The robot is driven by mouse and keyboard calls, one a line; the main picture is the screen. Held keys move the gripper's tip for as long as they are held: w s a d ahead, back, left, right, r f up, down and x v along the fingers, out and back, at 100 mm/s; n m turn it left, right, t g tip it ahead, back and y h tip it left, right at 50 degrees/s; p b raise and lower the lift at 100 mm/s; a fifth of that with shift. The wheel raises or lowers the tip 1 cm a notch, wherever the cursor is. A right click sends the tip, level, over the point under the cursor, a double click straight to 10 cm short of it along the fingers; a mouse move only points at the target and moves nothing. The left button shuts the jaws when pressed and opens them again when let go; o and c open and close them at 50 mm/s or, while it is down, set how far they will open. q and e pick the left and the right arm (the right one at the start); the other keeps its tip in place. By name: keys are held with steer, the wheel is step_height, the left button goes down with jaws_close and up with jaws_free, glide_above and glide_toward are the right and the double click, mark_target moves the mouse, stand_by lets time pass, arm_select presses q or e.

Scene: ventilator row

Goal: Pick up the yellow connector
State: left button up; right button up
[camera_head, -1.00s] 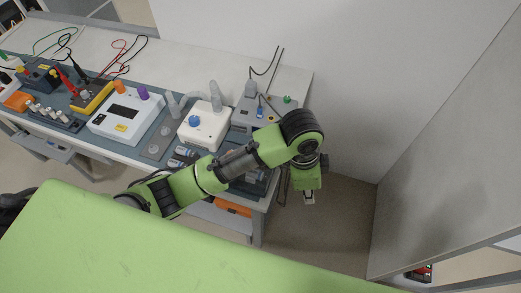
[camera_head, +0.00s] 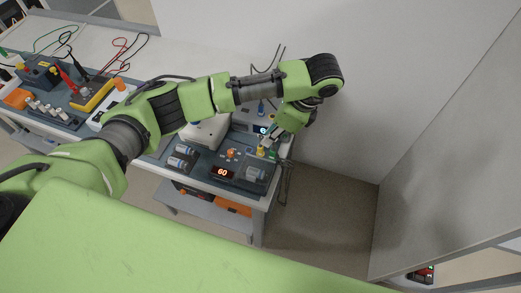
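A small yellow connector (camera_head: 261,152) shows near the right end of the bench, low beside a grey unit with a lit display. My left gripper (camera_head: 265,144) points down at it, with its fingertips at or just above the yellow piece. At this size I cannot tell whether the fingers touch it, or whether they are open or shut. Part of the connector is hidden by the fingers. My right gripper is not in view.
My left arm crosses above the bench (camera_head: 240,55) and hides part of the devices. A red display reading 60 (camera_head: 222,173) and grey cylinders (camera_head: 181,161) stand near the connector. A yellow meter (camera_head: 95,94) lies farther left. A wall stands behind; open floor (camera_head: 325,205) is at right.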

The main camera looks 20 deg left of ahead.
mark_target(261, 146)
arm_select(q)
steer(key=x, duration=0.3)
steer(key=shift+b, duration=0.3)
steer(key=p+x, duration=0.1)
steer(key=x, duration=0.4)
steer(key=shift+w+f, duration=0.1)
jaws_close()
